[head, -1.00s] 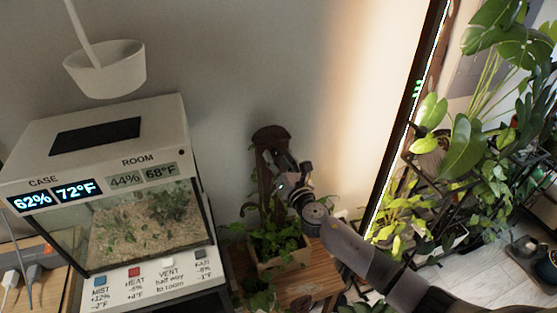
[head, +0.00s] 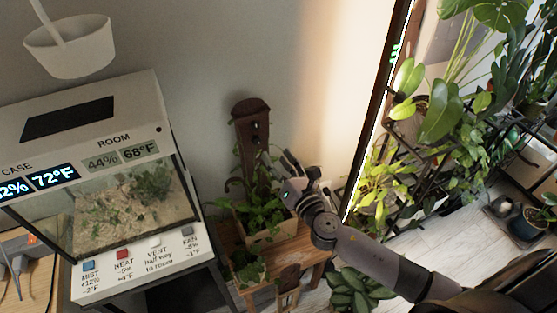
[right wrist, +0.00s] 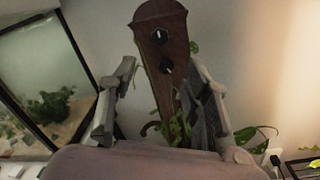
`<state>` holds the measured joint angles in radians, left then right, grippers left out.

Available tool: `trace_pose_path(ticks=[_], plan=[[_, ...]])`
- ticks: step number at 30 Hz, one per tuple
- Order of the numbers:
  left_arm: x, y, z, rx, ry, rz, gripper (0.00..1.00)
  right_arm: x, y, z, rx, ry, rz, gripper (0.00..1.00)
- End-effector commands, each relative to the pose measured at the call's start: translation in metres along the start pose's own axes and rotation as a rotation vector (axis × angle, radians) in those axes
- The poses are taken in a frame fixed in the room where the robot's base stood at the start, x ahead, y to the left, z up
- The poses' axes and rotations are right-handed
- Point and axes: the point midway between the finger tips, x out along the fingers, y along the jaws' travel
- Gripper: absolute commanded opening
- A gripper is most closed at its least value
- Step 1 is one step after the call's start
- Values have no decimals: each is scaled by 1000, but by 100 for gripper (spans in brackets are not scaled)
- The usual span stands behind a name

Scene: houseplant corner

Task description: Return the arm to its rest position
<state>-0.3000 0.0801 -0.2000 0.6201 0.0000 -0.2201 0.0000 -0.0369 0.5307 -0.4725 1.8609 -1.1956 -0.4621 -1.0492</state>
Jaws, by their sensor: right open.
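My right arm comes in from the lower right in the head view. Its gripper (head: 286,162) is open, with nothing seen between its fingers. It is beside the right edge of a dark brown wooden board (head: 252,125) with two dark knobs, in front of the wall. In the right wrist view the open gripper's fingers (right wrist: 162,98) frame the board (right wrist: 160,30), which stands beyond them. Green leaves (right wrist: 178,128) show at its lower part, partly hidden by the right finger. My left gripper is not in view.
A planter box (head: 268,236) stands on a wooden stand (head: 300,256) below the gripper. Dense plants (head: 440,120) on a dark rack fill the right.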

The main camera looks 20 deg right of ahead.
Motion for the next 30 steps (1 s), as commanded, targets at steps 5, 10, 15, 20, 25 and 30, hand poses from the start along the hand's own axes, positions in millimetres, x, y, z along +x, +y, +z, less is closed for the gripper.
trace_pose_path(ticks=[5, 10, 15, 20, 25, 30], plan=[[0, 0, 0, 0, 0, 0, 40, 0, 0, 0, 0, 0, 0, 44], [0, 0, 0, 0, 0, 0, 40, 0, 0, 0, 1, 0, 0, 44], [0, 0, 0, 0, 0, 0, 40, 0, -8, -10, 32, 19, -20, 44], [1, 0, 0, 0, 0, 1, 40, -8, -58, -67, 226, 122, -152, 44], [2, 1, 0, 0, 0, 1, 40, -47, -134, -166, 583, 247, -409, 44], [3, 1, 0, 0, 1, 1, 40, -117, -192, -260, 945, 295, -705, 44]])
